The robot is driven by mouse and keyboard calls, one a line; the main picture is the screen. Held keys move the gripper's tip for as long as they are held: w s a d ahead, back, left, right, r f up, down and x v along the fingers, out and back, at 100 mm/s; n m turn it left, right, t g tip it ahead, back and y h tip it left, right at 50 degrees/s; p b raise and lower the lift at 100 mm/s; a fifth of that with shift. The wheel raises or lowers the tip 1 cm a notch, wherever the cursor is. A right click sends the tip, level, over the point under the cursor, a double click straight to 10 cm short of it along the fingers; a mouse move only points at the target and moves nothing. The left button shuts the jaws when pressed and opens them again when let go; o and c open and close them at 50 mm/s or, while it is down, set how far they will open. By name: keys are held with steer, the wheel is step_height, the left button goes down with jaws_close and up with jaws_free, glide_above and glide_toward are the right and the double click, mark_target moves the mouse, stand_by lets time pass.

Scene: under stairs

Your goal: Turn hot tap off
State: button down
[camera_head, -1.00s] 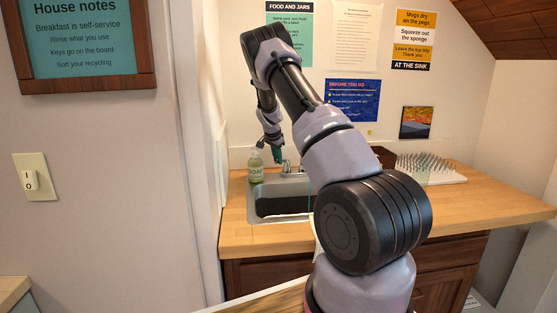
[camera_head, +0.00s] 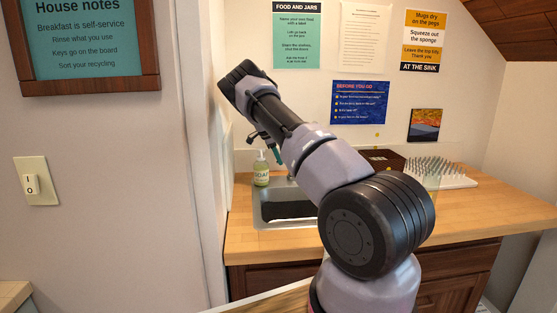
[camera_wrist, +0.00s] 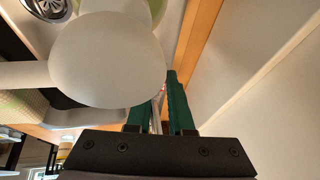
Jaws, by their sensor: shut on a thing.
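The steel sink (camera_head: 262,222) is set in the wooden counter, with a tap (camera_head: 291,179) at its back edge, mostly hidden behind my arm. In the wrist view a large, pale, rounded part (camera_wrist: 105,60), seemingly of the tap, fills the upper middle. My gripper (camera_wrist: 160,95) has green fingers beside this part. It is shut on a thin grey tap handle (camera_wrist: 157,118) with a small red mark near its end. In the head view one green finger (camera_head: 277,155) shows above the sink; the grip itself is hidden.
A soap bottle (camera_head: 261,172) stands left of the tap, close to the gripper. A dark box (camera_head: 382,158) and a spiky white rack (camera_head: 440,178) stand to the right. The wall is close on the left. The counter's right front is clear.

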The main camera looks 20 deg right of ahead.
steer(key=shift+w, duration=0.1)
stand_by(0.4)
steer(key=c, duration=0.8)
jaws_free()
steer(key=shift+r, duration=0.1)
steer(key=v, duration=0.7)
steer(key=shift+r, duration=0.2)
